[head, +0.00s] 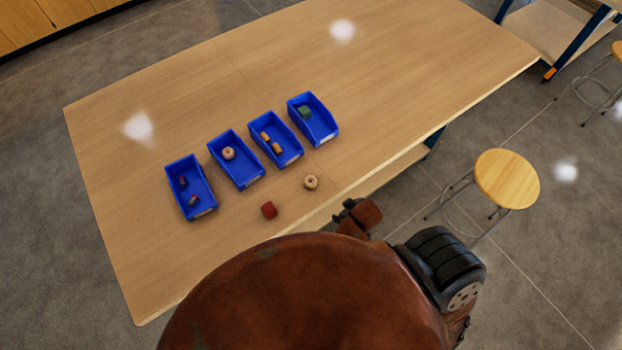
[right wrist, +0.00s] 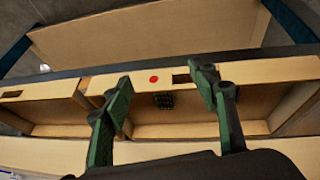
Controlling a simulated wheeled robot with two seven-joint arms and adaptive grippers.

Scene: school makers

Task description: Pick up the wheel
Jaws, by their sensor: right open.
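A small light wooden wheel (head: 311,182) lies on the bare tabletop near the front edge, in the head view. A similar wheel (head: 228,153) lies inside one of the blue bins. My right gripper (right wrist: 165,78) is open, with nothing between its green-padded fingers in the right wrist view. That view faces wooden boards and open compartments, and no wheel shows in it. In the head view, part of my right arm shows at the table's front edge, just below the loose wheel; its fingers are not clear there. My left gripper is not in view.
Several blue bins (head: 190,212) stand in a row on the wooden table (head: 400,70), holding small parts. A round stool (head: 507,178) stands to the right. The table's far side is clear.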

